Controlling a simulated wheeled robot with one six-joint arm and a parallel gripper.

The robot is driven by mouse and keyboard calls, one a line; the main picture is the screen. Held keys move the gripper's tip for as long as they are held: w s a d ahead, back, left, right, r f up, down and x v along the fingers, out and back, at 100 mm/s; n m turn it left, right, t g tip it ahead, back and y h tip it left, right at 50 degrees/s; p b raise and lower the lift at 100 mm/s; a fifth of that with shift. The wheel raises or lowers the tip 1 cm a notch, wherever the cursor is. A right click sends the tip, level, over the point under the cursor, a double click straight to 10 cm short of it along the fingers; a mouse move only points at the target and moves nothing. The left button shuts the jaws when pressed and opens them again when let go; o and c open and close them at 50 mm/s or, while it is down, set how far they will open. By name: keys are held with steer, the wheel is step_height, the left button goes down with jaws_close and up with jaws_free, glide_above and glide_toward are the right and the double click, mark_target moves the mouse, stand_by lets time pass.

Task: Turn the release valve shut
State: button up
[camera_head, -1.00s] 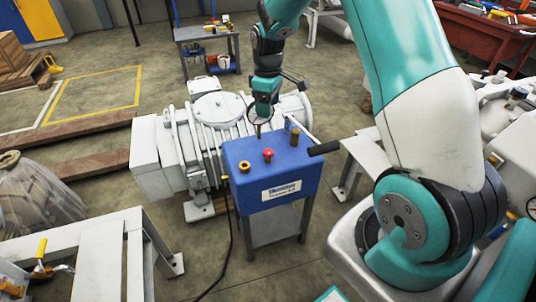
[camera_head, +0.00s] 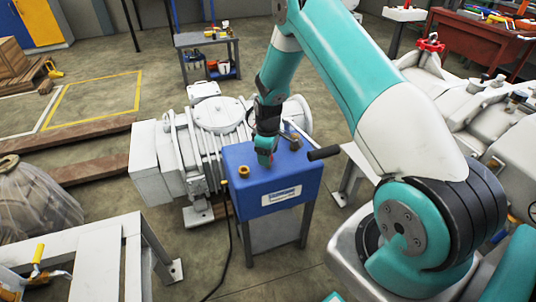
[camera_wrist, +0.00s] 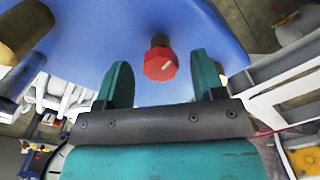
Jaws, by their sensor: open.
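The release valve appears to be the red knob (camera_wrist: 160,64) with a white mark on its face, on a short stem from the blue box (camera_head: 290,178). In the wrist view it lies between the two teal fingers of my open gripper (camera_wrist: 161,72), with gaps on both sides. In the head view my gripper (camera_head: 265,158) points down over the top of the box and mostly hides the knob. I cannot tell how deep the knob sits between the fingers.
A brass fitting (camera_head: 243,172) stands left of my gripper on the box. A dark handle (camera_head: 323,153) sticks out at the box's right. The white pump (camera_head: 215,115) stands close behind. A black cable (camera_head: 231,245) hangs at the left.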

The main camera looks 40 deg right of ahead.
steer(key=shift+f, duration=0.1)
steer(key=shift+c, duration=0.4)
steer(key=c, duration=0.9)
steer(key=shift+o, duration=0.2)
steer(key=shift+m, duration=0.3)
steer(key=m, duration=0.4)
steer(key=shift+m, duration=0.3)
steer(key=m, duration=0.4)
steer(key=shift+m+p, duration=0.3)
steer(key=m, duration=0.4)
steer(key=shift+m, duration=2.5)
